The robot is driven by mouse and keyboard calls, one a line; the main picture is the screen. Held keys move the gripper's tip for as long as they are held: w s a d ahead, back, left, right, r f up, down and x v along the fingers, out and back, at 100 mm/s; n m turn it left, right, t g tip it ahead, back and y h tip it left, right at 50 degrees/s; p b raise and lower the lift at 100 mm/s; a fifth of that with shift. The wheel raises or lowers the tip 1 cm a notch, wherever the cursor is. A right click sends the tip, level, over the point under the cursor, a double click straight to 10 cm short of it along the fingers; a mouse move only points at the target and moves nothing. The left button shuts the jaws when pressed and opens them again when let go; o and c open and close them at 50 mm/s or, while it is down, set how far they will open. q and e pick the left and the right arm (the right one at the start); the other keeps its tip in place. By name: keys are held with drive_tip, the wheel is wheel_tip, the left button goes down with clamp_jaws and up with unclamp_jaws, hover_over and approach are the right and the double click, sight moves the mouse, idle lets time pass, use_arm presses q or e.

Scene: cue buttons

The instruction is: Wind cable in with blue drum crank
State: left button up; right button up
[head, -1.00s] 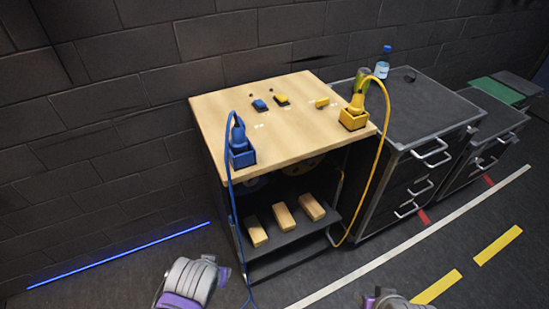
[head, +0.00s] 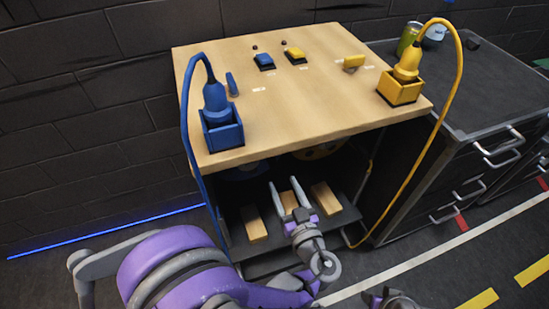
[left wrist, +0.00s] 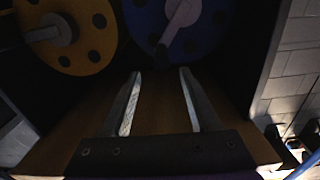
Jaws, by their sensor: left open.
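The blue drum (left wrist: 208,32) sits in the dark opening under the tabletop; its rim shows faintly in the head view (head: 245,173). Its grey crank (left wrist: 178,25) slants down over the drum face in the left wrist view. A blue cable (head: 187,130) runs from the blue plug (head: 214,97), in a blue socket box, down the cabinet's left front. My left gripper (head: 283,181) is open and empty in front of the opening, above the shelf blocks. In the left wrist view its fingertips (left wrist: 160,72) point toward the blue drum, apart from the crank.
A yellow drum (left wrist: 70,38) with its own crank is beside the blue one. Wooden blocks (head: 326,197) lie on the lower shelf (head: 345,213). A yellow cable (head: 455,80) hangs at the right. Blue and yellow buttons (head: 264,62) stand on the tabletop (head: 300,100).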

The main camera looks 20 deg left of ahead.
sight(272, 160)
use_arm(q)
drive_tip(key=x, duration=1)
drive_tip(key=shift+s+a+b, duration=0.1)
drive_tip(key=shift+b, duration=0.3)
clamp_jaws()
idle(0.8)
